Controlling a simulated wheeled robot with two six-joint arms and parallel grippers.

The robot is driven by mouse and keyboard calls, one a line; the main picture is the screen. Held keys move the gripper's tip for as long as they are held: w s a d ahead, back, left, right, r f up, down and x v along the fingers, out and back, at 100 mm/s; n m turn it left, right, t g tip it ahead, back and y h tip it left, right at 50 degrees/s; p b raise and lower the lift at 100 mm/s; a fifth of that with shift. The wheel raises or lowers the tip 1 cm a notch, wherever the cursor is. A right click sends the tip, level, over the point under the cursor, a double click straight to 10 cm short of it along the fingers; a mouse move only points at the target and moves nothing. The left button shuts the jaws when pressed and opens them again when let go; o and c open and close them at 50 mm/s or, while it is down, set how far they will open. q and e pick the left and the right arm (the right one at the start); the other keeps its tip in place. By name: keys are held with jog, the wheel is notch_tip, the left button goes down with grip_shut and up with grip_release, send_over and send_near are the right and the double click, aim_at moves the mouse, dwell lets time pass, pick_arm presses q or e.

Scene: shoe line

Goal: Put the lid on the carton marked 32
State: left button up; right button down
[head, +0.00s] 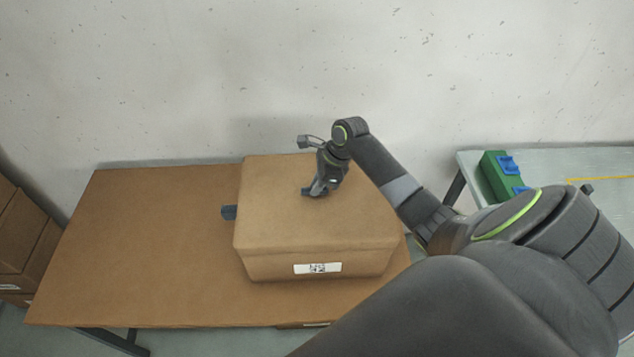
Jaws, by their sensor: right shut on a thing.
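A large brown cardboard lid (290,215) shows as a broad, flat top. The front face below its top edge carries a white label (317,268) with a dark code; I cannot read a 32. I cannot tell whether the lid rests on the carton or is held above it. My left gripper is out of view.
The brown table (150,250) is bare left of the box. A small dark block (229,212) sticks out at the box's left side. Brown cartons (22,235) stand at far left. A grey table (610,165) with a green bin (493,176) is at right.

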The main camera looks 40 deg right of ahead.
dwell(0.3)
jog(key=c, duration=1)
grip_release()
jog(key=shift+f, duration=0.1)
jog(key=shift+o, duration=0.2)
jog(key=shift+r, duration=3.55)
